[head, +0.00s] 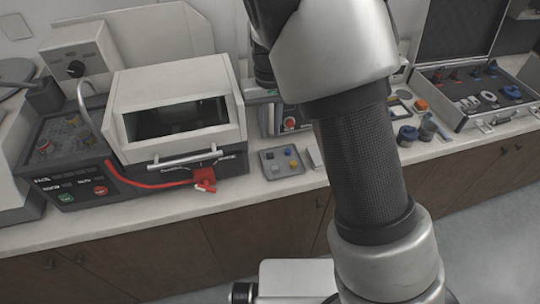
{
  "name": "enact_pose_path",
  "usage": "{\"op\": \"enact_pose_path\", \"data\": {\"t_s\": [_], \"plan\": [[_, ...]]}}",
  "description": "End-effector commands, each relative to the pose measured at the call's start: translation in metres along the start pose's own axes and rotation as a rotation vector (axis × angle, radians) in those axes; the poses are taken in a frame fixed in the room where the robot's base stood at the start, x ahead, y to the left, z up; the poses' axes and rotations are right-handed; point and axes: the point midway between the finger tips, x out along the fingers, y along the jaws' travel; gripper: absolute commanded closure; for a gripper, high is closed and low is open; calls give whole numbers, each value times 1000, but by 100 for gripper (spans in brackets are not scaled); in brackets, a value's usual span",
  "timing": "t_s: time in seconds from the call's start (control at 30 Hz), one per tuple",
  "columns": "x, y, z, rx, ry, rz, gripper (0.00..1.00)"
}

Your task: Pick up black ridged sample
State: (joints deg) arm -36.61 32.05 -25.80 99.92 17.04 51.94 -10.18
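I cannot make out the black ridged sample for certain in the head view. A small grey tray (266,169) on the counter holds several small pieces, among them a blue one and a yellowish one. To the right of my arm, small dark cylinders (407,136) stand near the counter's front, too small to tell whether any is ridged. My arm crosses the middle of the view and hides part of the counter.
A machine with a light hood (180,85), a front handle and a red hose (150,183) stands on the left. An open case (470,115) with several parts lies on the right. The counter (255,195) has a bare front strip. Wooden cabinets (150,250) are below.

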Motion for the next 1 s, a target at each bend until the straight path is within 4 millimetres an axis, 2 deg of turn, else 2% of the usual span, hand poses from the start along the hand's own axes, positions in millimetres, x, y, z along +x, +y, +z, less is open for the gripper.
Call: {"op": "enact_pose_path", "data": {"t_s": [0.03,0.13,0.43,0.7,1.0], "plan": [[13,0,1,1,-5,2,79],[30,0,1,1,-3,1,79],[53,1,1,1,-1,1,79],[91,2,1,1,-1,0,79],[96,2,0,0,1,0,79]]}}
